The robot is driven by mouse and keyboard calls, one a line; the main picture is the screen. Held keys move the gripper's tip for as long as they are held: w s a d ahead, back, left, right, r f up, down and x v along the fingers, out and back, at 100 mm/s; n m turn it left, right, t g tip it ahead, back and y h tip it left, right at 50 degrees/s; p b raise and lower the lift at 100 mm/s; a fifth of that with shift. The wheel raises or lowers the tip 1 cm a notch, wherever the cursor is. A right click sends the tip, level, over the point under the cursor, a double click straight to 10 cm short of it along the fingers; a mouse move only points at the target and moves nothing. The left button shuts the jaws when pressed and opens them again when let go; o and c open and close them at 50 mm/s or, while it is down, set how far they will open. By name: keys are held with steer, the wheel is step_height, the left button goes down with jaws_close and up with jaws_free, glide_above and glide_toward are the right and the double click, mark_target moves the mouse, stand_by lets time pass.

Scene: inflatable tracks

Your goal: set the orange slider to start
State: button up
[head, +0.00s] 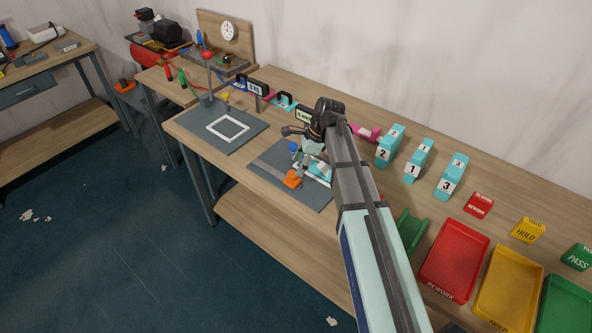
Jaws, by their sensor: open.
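The orange slider (292,179) sits on a grey track on the dark mat (309,199), near the mat's front left part. My gripper (289,132) is above the back of this mat, up and behind the slider, apart from it. Its fingers point left and stand apart, with nothing seen between them. A small blue knob (293,147) and pale parts show under the gripper. My arm covers the mat's right side. Any start label on the track is too small to read.
A second mat with a white square frame (228,129) lies to the left. Numbered teal blocks (413,168) stand at the back right. Red (453,262) and yellow (508,284) trays lie to the right. The bench's front edge is close to the slider.

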steer(key=v, duration=0.8)
steer(key=shift+s, duration=0.1)
